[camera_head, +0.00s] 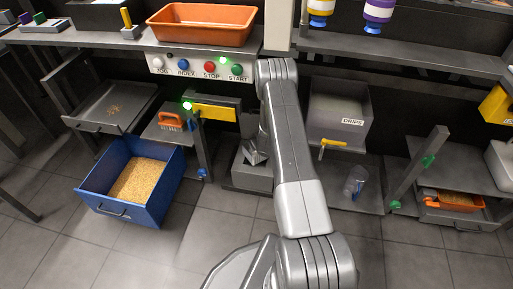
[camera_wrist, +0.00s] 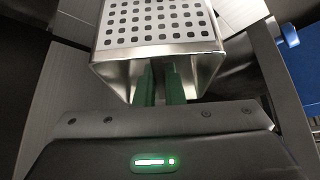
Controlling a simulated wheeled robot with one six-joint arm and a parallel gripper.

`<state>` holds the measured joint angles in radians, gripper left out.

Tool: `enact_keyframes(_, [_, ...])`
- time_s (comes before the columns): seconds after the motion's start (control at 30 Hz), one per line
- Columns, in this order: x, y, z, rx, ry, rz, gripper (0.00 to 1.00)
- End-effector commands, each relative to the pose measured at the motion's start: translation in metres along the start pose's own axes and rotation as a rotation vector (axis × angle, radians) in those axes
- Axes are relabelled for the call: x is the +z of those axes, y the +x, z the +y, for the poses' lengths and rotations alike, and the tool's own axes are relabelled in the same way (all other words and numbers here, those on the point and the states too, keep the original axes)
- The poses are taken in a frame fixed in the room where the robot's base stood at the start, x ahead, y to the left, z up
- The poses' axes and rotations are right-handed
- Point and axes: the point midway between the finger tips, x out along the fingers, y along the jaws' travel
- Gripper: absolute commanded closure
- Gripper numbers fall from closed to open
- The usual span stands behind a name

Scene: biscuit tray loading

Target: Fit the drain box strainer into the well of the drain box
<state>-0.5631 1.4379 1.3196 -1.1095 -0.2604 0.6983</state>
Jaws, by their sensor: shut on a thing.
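The drain box strainer (camera_wrist: 155,42) is a shiny metal basket with a perforated face, at the top middle of the wrist view. My gripper (camera_wrist: 161,80) has its green fingers shut on the strainer's near metal wall. In the head view the strainer (camera_head: 254,153) shows as a small tilted shiny piece beside my arm. It is over or at a low grey box (camera_head: 248,178), which looks like the drain box. My arm hides part of that box, my gripper and the well. I cannot tell whether the strainer touches the box.
A blue bin (camera_head: 164,203) of crumbs stands at the left, with an orange-handled brush (camera_head: 171,119) on a shelf above it. A grey DRIPS container (camera_head: 327,134) with a yellow tap is at the right. A clear cup (camera_head: 354,182) stands below it. The front floor is largely open.

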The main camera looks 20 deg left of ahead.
Motion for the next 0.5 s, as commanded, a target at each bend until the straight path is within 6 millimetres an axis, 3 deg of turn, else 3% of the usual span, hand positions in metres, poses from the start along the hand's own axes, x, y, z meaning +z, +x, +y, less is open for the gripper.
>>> enact_keyframes(0.5, [0.006, 0.010, 0.000, 0.000, -0.001, 0.000, 1.00])
